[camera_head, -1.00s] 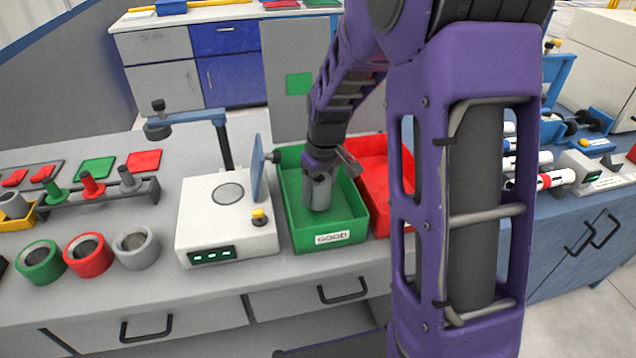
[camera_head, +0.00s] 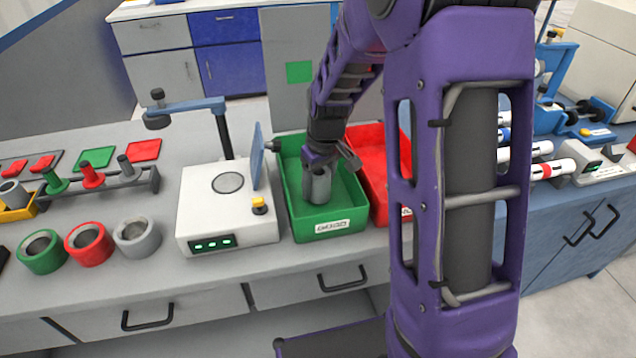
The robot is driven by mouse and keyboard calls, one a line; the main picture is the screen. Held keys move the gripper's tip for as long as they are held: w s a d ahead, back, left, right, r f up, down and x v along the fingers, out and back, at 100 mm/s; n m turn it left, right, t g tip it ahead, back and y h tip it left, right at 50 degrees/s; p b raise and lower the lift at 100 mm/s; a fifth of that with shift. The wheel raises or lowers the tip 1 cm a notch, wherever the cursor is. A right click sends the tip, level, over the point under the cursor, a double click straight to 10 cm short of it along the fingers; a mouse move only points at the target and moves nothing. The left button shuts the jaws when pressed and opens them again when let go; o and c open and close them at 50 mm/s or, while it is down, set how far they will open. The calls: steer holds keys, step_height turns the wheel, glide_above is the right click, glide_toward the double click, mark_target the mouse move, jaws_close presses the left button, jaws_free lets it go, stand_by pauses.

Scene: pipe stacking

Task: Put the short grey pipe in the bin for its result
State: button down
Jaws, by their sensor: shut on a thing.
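The short grey pipe (camera_head: 319,187) is upright inside the green bin (camera_head: 328,227), which carries a white label on its front. My gripper (camera_head: 318,168) is shut on the pipe near its top, over the middle of the green bin. Whether the pipe's lower end touches the bin floor I cannot tell. The red bin (camera_head: 371,170) stands just right of the green bin, partly hidden behind my arm. The white test device (camera_head: 225,210) with a round plate and three green lit displays stands left of the green bin.
Green (camera_head: 41,251), red (camera_head: 89,244) and grey (camera_head: 137,237) rings stand on the bench at left. Behind them is a rack with coloured pegs (camera_head: 93,176). A blue arm post (camera_head: 222,130) rises behind the test device. Striped cylinders (camera_head: 556,167) lie at right.

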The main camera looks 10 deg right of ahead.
steer(key=shift+f, duration=0.55)
steer(key=shift+c, duration=0.2)
jaws_free()
step_height(320, 180, up, 17)
steer(key=s+d+p, duration=0.1)
steer(key=s+p, duration=0.1)
steer(key=p, duration=0.1)
steer(key=shift+s, duration=0.2)
steer(key=shift+w+r, duration=0.1)
steer(key=shift+r, duration=0.05)
